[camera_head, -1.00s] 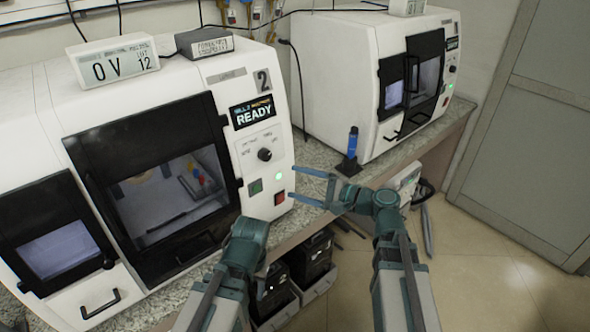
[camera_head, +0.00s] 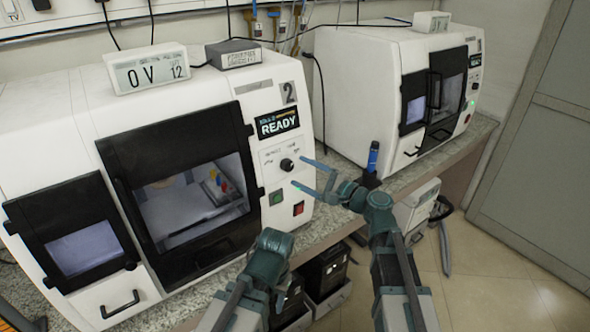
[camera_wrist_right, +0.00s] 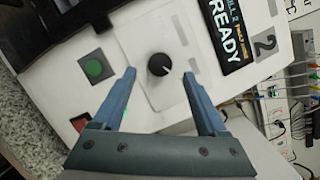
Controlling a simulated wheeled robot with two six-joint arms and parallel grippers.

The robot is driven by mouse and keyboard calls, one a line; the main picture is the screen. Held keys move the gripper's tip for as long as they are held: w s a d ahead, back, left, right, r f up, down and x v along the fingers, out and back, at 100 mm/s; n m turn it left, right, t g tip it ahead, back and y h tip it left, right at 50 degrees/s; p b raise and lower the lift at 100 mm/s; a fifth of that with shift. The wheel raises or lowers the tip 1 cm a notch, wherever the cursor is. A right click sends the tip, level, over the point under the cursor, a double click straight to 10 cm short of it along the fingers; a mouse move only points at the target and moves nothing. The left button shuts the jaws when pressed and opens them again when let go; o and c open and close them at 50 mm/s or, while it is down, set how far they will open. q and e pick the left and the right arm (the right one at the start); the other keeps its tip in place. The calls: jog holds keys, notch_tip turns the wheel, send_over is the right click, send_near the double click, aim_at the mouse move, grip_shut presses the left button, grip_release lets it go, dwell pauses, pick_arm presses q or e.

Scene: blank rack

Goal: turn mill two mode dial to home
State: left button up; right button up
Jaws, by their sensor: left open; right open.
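The mode dial (camera_head: 288,165) is a black round knob on the white front panel of mill two (camera_head: 215,82), below its READY screen (camera_head: 277,123). The right wrist view shows the dial (camera_wrist_right: 160,65) close up, with a small white mark toward its lower right; panel labels are too blurred to read. My right gripper (camera_head: 297,171) is open and empty in front of the dial. In the right wrist view its fingertips (camera_wrist_right: 159,75) lie on either side of the dial, apart from it. My left gripper (camera_head: 276,243) is low, in front of the bench; its fingers are hard to make out.
A green button (camera_head: 276,198) and a red switch (camera_head: 298,208) sit below the dial. A second mill (camera_head: 360,95) stands to the right, with a blue-topped black object (camera_head: 372,160) before it on the bench. Dark bins (camera_head: 327,268) stand under the bench.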

aim_at(291, 167)
jog(key=shift+x, duration=1.65)
jog(key=shift+c, duration=0.2)
grip_shut()
